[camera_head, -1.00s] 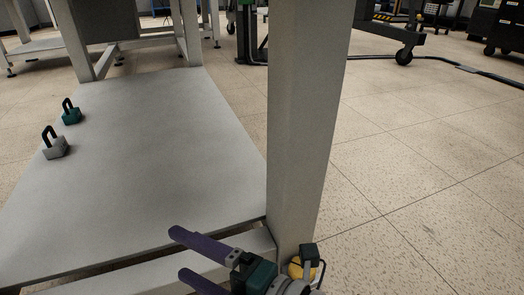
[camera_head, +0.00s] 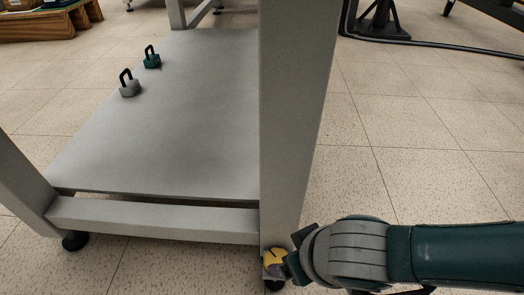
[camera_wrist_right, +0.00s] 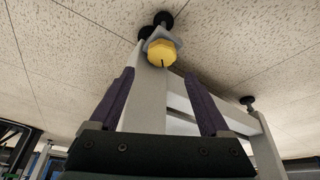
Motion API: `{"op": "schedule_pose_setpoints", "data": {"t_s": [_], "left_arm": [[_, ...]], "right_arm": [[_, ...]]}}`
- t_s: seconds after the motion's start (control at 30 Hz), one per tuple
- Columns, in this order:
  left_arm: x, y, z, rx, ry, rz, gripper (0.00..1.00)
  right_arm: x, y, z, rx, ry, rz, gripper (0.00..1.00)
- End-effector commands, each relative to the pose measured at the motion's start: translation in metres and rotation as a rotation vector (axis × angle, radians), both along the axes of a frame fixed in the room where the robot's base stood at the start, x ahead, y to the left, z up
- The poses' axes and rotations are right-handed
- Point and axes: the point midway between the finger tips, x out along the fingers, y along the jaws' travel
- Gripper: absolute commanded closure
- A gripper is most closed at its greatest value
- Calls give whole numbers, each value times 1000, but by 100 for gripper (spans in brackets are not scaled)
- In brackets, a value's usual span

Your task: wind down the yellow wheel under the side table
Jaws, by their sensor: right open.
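The yellow wheel (camera_head: 275,257) sits low at the foot of the side table's near right leg (camera_head: 292,120), and part of it is hidden by my gripper. In the right wrist view the yellow wheel (camera_wrist_right: 161,52) shows as a faceted knob with a dark slot, between a grey bracket and the leg. My right gripper (camera_wrist_right: 159,74) is open, with one purple finger on each side of the wheel in the picture. The wheel appears just beyond the fingertips; I cannot tell whether they touch it. My left gripper is not in view.
The table's lower shelf (camera_head: 170,130) carries a grey block (camera_head: 130,88) and a teal block (camera_head: 152,60), each with a dark loop handle. A front crossbar (camera_head: 150,218) runs left from the leg. Floor to the right is clear; a black cable (camera_head: 430,43) lies farther back.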

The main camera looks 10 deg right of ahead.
Motion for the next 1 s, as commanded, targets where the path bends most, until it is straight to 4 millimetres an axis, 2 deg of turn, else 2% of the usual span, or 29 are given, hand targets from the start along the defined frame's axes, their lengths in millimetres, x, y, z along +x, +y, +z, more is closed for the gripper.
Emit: {"op": "schedule_pose_setpoints", "data": {"t_s": [0.03, 0.3, 0.5, 0.7, 1.0], "left_arm": [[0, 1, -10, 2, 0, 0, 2], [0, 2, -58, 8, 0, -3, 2], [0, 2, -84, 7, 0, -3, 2], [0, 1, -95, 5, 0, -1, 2], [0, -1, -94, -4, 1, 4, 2]], "right_arm": [[1, 1, -11, 2, 2, -3, 19], [16, 5, -57, 5, 6, -10, 19], [27, 7, -80, 5, 6, -9, 19], [33, 9, -88, 6, 6, -9, 19], [33, 9, -88, 6, 6, -9, 19]]}}
